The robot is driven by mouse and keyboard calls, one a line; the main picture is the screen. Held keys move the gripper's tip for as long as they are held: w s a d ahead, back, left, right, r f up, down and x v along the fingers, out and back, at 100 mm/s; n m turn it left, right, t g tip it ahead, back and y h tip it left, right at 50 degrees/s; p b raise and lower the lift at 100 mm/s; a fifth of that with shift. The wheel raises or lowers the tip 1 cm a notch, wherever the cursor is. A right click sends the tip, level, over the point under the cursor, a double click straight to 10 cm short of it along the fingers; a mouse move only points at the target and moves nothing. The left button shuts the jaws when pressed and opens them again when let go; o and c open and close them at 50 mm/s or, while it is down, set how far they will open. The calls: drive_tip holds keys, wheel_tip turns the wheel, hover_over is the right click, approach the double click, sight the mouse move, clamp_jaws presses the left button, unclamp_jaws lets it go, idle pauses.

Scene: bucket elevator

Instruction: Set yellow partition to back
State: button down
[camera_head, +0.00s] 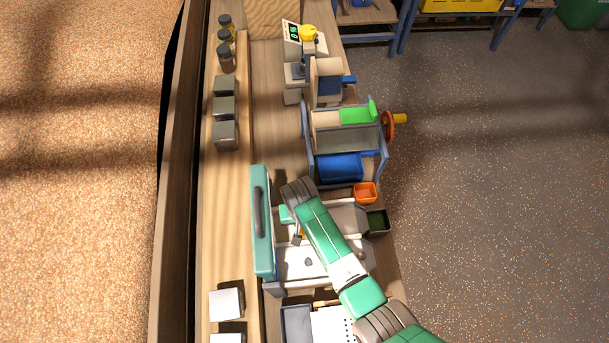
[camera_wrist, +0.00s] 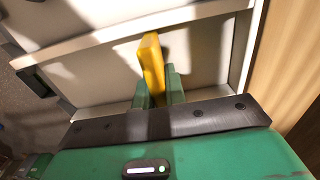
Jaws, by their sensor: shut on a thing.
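The yellow partition (camera_wrist: 152,62) is a narrow upright piece between the two green fingers of my gripper (camera_wrist: 159,90) in the wrist view. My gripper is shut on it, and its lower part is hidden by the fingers. In the head view only a small yellow bit of it shows beside my arm, over the open white box (camera_head: 300,262). The box has a teal lid (camera_head: 261,220) standing up on its left side. In the wrist view the partition is over the pale box interior, near a white wall (camera_wrist: 150,33). I cannot tell whether it touches the floor.
An orange bin (camera_head: 365,192) and a dark green bin (camera_head: 377,221) stand right of the box. A bucket-elevator frame with a blue bucket (camera_head: 339,167) stands beyond. Grey blocks (camera_head: 225,134) line the left ledge. My arm covers part of the box.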

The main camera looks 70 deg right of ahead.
drive_tip(key=shift+w+a, duration=0.1)
drive_tip(key=shift+w, duration=0.15)
drive_tip(key=c, duration=1.4)
unclamp_jaws()
drive_tip(key=shift+c, duration=0.2)
wheel_tip(320, 180, up, 8)
drive_tip(key=shift+f, duration=0.1)
